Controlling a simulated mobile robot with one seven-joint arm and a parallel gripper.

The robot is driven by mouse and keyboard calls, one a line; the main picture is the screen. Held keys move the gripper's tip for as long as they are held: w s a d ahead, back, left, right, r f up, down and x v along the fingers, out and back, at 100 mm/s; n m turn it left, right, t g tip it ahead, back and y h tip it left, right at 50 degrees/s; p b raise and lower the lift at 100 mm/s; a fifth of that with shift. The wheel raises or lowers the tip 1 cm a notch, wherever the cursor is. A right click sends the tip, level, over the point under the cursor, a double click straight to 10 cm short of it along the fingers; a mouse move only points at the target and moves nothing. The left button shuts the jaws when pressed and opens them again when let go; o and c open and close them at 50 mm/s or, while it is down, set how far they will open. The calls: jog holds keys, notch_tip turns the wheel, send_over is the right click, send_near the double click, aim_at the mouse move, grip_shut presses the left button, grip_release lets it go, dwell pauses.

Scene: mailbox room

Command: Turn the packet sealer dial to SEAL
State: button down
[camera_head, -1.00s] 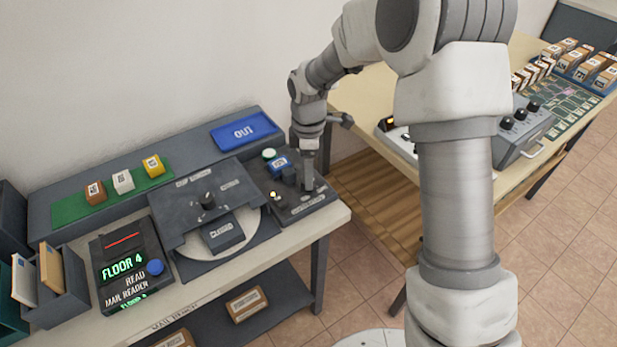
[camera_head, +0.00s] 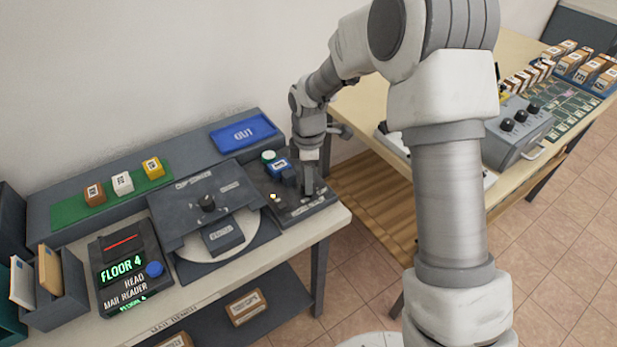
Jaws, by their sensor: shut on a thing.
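The packet sealer (camera_head: 322,204) is the dark panel at the right end of the mail bench, with its name lettered along the front edge. My gripper (camera_head: 308,188) points straight down onto its right part. The gripper is shut on what I take to be the sealer's dial, which its fingers hide. I cannot read the dial's pointer or the marks around it. A small lit lamp (camera_head: 273,196) glows on the panel to the left of the fingers. A blue packet (camera_head: 279,165) with a white label lies toward the panel's back, left of the gripper.
Left of the sealer is a dark plate with a black knob (camera_head: 206,203), then the mail reader (camera_head: 124,268) showing FLOOR 4. A blue OUT tray (camera_head: 243,131) lies behind. A wooden table (camera_head: 390,92) with a grey control box (camera_head: 518,130) stands to the right.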

jog(key=shift+m, duration=0.4)
jog(key=m, duration=0.8)
jog(key=shift+a+m, duration=0.1)
jog(key=shift+m, duration=0.2)
jog(key=m, duration=0.4)
jog(key=shift+m, duration=2.5)
jog(key=shift+c, duration=2.1)
grip_release()
